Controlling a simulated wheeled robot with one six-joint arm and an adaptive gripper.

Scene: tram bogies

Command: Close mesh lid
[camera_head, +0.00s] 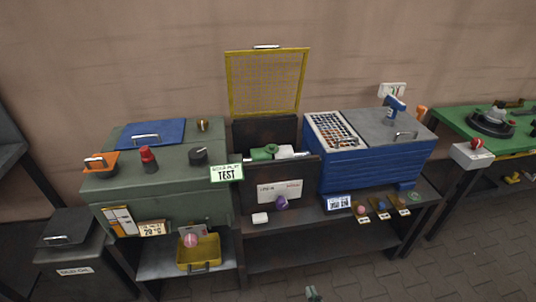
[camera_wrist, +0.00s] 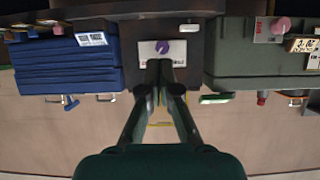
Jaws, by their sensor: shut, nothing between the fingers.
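The mesh lid (camera_head: 267,82) has a yellow frame and stands open, upright against the wall, with a metal handle (camera_head: 266,47) on its top edge. It rises from the back of a dark open box (camera_head: 265,132), which holds a green and white part (camera_head: 266,153). The box's front has a white label (camera_head: 280,190) and a purple knob (camera_head: 281,203). In the wrist view, which is upside down, my gripper (camera_wrist: 160,64) is shut and empty, pointing toward the box front. It hides most of the lid there; only yellow bits (camera_wrist: 161,125) show.
A green cabinet (camera_head: 160,180) with a blue lid stands left of the box, with a TEST tag (camera_head: 226,173) at its corner. A blue chest (camera_head: 365,168) stands close on the right. A yellow tray (camera_head: 199,252) sits low at left. The floor (camera_head: 470,250) at right is clear.

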